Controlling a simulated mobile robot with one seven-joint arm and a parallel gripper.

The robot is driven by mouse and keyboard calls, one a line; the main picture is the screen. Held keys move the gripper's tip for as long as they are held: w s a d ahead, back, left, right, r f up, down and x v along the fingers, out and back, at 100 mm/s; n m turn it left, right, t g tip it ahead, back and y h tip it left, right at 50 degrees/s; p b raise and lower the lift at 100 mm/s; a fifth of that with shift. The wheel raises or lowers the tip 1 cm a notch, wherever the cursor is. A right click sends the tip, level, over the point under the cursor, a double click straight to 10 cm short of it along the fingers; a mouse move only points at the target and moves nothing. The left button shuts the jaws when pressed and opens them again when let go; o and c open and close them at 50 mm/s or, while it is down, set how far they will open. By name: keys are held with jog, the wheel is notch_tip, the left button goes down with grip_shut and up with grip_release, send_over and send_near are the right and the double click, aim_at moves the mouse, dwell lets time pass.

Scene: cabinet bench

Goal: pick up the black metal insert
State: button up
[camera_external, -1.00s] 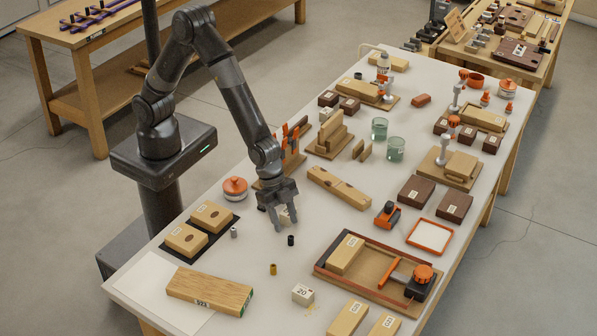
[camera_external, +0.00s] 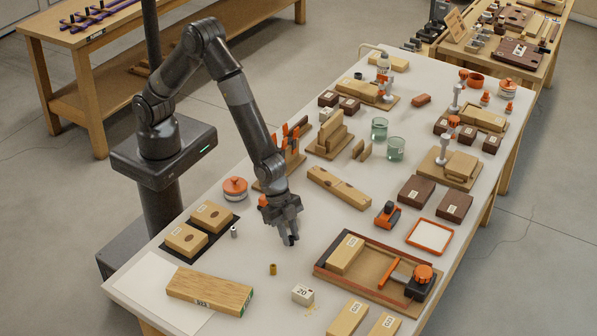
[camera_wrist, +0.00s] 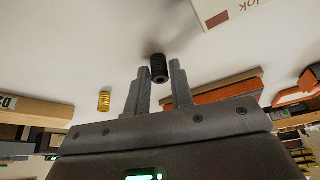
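The black metal insert (camera_wrist: 159,69) is a small dark ridged cylinder on the white bench top. In the wrist view it sits at my fingertips, between the two fingers, with a narrow gap on each side. My gripper (camera_wrist: 158,66) is open around it. In the external view my gripper (camera_external: 290,239) points down at the bench, and its fingers mostly hide the insert. A brass insert (camera_external: 273,269) stands nearer the front; it also shows in the wrist view (camera_wrist: 104,101). A silver insert (camera_external: 234,232) stands to the left.
A black mat with two wooden blocks (camera_external: 212,216) lies left of my gripper. An orange-lidded jar (camera_external: 235,188) stands behind.

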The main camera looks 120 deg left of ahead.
grip_shut()
